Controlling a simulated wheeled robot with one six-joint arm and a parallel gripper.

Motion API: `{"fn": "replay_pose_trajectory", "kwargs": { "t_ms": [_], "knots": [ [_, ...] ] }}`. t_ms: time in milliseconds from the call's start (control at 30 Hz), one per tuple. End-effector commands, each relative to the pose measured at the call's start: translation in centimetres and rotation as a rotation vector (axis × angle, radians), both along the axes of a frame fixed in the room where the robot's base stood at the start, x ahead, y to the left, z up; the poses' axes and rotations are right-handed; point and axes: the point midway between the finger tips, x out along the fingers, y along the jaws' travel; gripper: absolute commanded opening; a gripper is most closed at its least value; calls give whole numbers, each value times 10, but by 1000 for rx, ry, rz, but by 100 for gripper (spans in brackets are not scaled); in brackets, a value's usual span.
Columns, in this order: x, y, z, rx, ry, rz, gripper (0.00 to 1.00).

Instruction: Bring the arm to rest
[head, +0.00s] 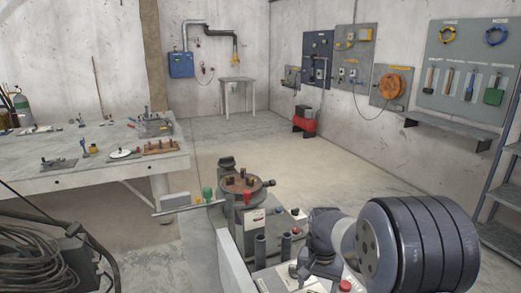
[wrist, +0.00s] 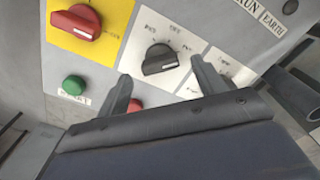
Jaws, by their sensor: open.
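In the wrist view my gripper (wrist: 160,68) is open, its two dark fingers apart in front of a grey control panel (wrist: 115,50). A black rotary knob (wrist: 165,59) on a white plate lies between and beyond the fingertips. Nothing is seen held; whether a finger touches the panel I cannot tell. In the head view my arm (head: 410,245) reaches in at the lower right, low over the machine. My gripper cannot be made out clearly there.
The panel also carries a red knob (wrist: 77,22) on yellow, a green button (wrist: 74,85) and a red button (wrist: 135,105) partly behind a finger. The machine's round table (head: 243,183) stands left of my arm. A workbench (head: 90,165) is at left, shelving (head: 500,190) at right.

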Motion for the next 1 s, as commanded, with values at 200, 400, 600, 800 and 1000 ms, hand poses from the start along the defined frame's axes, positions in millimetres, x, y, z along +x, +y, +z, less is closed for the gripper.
{"fn": "replay_pose_trajectory", "kwargs": {
  "t_ms": [200, 400, 600, 800, 1000],
  "knots": [
    [0, 0, -21, 1, -1, 11, 66],
    [0, 0, -20, 0, -1, 36, 66],
    [0, 0, -20, 0, -1, 37, 66],
    [0, 0, -20, 0, -1, 5, 66],
    [1, 0, 13, 0, -7, -1, 66]
  ]
}}
